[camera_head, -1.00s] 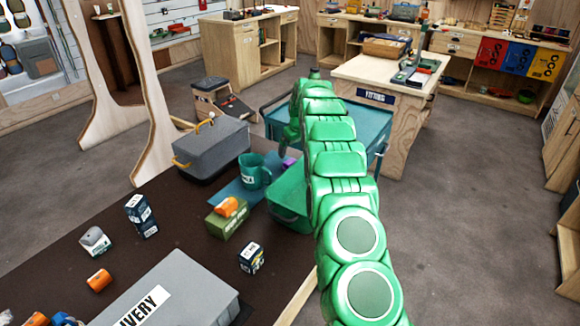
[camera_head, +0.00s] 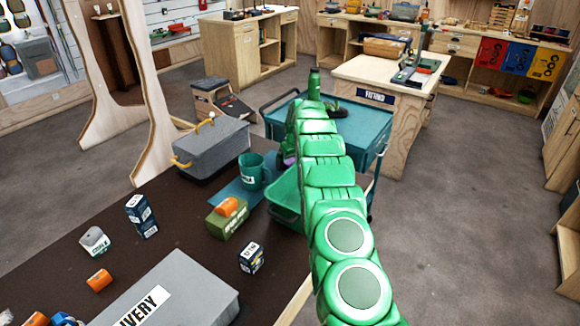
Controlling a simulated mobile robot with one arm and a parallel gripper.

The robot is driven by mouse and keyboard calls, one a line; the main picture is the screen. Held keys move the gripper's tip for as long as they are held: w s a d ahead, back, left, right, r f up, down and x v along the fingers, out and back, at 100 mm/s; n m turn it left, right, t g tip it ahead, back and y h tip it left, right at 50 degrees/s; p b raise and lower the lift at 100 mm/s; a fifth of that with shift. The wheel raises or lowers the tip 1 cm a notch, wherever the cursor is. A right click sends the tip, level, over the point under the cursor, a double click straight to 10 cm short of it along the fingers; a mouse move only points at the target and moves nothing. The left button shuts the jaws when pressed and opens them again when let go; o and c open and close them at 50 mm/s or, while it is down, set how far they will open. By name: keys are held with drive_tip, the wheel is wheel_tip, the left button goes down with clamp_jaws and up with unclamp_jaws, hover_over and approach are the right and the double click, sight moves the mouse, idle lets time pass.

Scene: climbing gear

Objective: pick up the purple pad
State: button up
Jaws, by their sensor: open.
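The purple pad (camera_head: 280,162) shows only as a small purple patch between the teal mug (camera_head: 252,172) and the green bin (camera_head: 286,192), at the far end of the dark table. My green arm rises in front and bends over at the top. My gripper (camera_head: 289,152) hangs down on the left side of the arm, close to the purple patch. It is open, and its fingers are small and mostly hidden. I cannot tell whether it touches the pad.
A grey toolbox (camera_head: 211,147) stands left of the mug. An orange item on a green box (camera_head: 229,222), a small dark box (camera_head: 251,257) and a grey case (camera_head: 180,295) lie nearer. A blue cart (camera_head: 358,135) stands behind the arm.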

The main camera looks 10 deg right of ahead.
sight(290, 161)
drive_tip(key=shift+f, duration=0.25)
drive_tip(key=c, duration=1.1)
drive_tip(key=shift+r, duration=0.15)
wheel_tip(290, 161, up, 10)
drive_tip(key=shift+f, duration=0.15)
